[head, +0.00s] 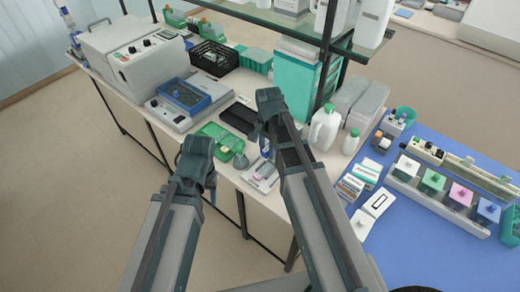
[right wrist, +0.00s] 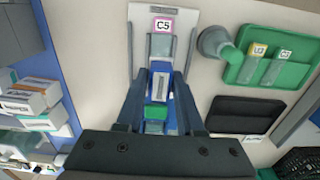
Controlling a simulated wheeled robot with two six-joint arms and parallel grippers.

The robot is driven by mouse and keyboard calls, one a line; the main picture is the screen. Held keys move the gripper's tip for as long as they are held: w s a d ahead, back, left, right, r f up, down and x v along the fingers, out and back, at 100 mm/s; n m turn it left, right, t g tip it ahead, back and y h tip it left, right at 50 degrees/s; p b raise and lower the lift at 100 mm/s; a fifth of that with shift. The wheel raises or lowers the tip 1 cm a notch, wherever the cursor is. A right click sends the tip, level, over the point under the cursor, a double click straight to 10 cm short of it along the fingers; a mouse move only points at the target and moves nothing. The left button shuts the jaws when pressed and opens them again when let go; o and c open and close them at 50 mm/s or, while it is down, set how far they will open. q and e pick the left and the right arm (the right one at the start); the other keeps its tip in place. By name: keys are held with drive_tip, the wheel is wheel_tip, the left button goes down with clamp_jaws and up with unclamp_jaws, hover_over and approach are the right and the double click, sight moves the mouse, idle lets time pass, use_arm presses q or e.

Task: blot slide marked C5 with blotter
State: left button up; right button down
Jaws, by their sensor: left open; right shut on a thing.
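The slide marked C5 (right wrist: 162,26) has a pink-edged label and lies on a pale plate (right wrist: 190,18) at the top of the right wrist view. My right gripper (right wrist: 159,88) is shut on the blotter (right wrist: 158,86), a blue and green block with a white patch. The blotter is over the lower part of the slide and hides it; I cannot tell whether they touch. In the head view my right gripper (head: 266,146) is above the pale plate (head: 262,176) near the bench's front edge. My left gripper (head: 208,182) is open and empty, at the front edge.
A green tray (right wrist: 246,70) with two labelled slides lies right of the plate, beside a grey round container (right wrist: 212,40) and a black tray (right wrist: 232,112). A white jug (head: 325,128) and small boxes (head: 350,187) stand to the right. A blue mat (head: 420,245) lies at far right.

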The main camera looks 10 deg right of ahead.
sight(266, 168)
drive_tip(key=shift+f, duration=0.15)
wheel_tip(266, 168, down, 6)
drive_tip(key=b, duration=0.6)
drive_tip(key=shift+f+b, duration=0.45)
drive_tip(key=shift+b, duration=0.15)
idle(2.4)
drive_tip(key=shift+r, duration=0.1)
wheel_tip(266, 168, up, 7)
drive_tip(key=p, duration=0.7)
idle(0.7)
